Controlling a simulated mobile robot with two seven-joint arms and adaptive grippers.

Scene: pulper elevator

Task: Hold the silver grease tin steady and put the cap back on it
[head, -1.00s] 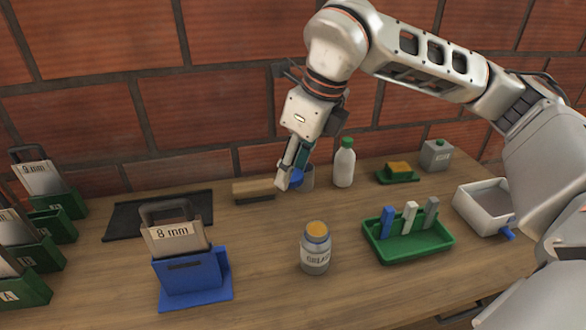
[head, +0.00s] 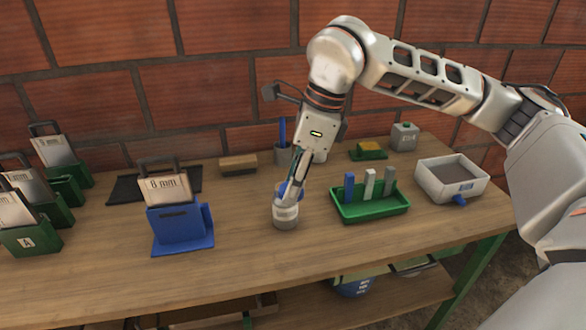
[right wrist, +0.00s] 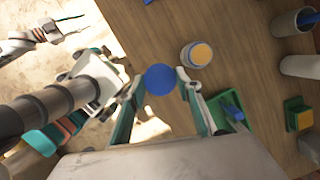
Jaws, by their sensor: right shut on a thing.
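The silver grease tin (head: 286,217) stands upright on the bench; its orange top shows uncovered in the right wrist view (right wrist: 201,54). The round blue cap (right wrist: 160,79) is between the fingers of my right gripper (right wrist: 160,78), which is shut on it. In the head view my right gripper (head: 288,190) overlaps the tin and partly hides it and the cap. In the wrist view the cap is beside the tin, with a gap in the picture. My left gripper (right wrist: 76,30) shows small at the upper left of the wrist view, fingers apart, empty, away from the tin.
A green tray (head: 370,211) with upright blocks stands right of the tin, and a white bin (head: 430,187) is beyond it. A blue holder (head: 183,240) with an 8 mm plate is at left. A grey cup (head: 282,156) stands behind. Bare bench lies in front.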

